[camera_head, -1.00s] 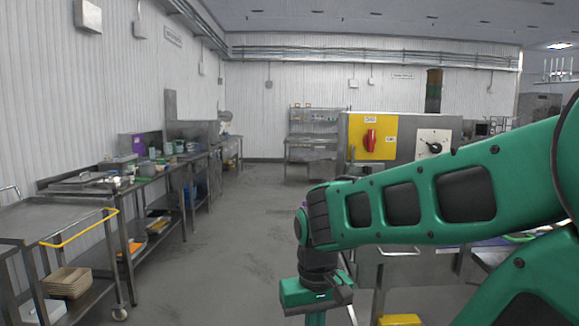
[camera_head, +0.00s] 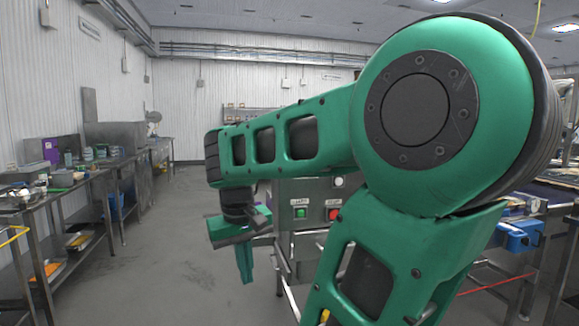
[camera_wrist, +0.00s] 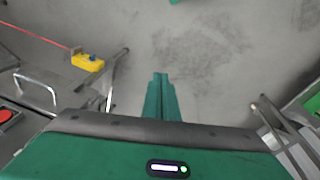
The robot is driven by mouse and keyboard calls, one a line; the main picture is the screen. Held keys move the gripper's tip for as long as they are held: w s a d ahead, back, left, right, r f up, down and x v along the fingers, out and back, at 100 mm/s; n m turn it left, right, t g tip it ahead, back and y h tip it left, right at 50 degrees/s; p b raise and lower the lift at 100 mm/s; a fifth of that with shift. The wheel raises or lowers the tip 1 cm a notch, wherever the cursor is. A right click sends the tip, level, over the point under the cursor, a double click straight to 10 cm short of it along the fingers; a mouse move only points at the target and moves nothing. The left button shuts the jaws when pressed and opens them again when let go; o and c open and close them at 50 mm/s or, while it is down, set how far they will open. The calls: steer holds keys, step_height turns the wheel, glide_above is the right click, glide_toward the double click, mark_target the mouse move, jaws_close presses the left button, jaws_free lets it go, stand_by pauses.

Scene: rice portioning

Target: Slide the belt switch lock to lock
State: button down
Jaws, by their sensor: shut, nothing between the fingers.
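My gripper (camera_head: 246,276) hangs pointing down over the grey floor, left of the steel control cabinet. Its green fingers are together and empty; they show in the wrist view (camera_wrist: 160,88). The cabinet's lower panel carries a green button (camera_head: 300,213) and a red button (camera_head: 334,214). My arm hides the upper part of the cabinet. I cannot make out the belt switch lock in either current view. In the wrist view, a yellow block with a blue spot (camera_wrist: 88,62) shows at the upper left, apart from the fingers.
A steel bench (camera_head: 62,188) with containers runs along the left wall. A blue box (camera_head: 518,236) sits on the conveyor frame at right. A red line (camera_head: 497,284) crosses the area below it. In the wrist view, a metal handle (camera_wrist: 38,86) is at left. The floor (camera_head: 180,260) between is clear.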

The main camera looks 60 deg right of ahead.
steer(key=w+d+r+m+h, duration=0.1)
steer(key=d+r+m+h, duration=0.1)
steer(key=d+r, duration=0.8)
steer(key=w+d+r+m+g+h, duration=0.1)
steer(key=d+r+m+h, duration=0.1)
steer(key=d+r, duration=0.8)
step_height(320, 180, up, 8)
steer(key=shift+w+d+r+g+h, duration=0.1)
steer(key=shift+w+d+g+h, duration=0.2)
steer(key=shift+h, duration=0.3)
steer(key=shift+w+a, duration=0.1)
steer(key=shift+a, duration=0.05)
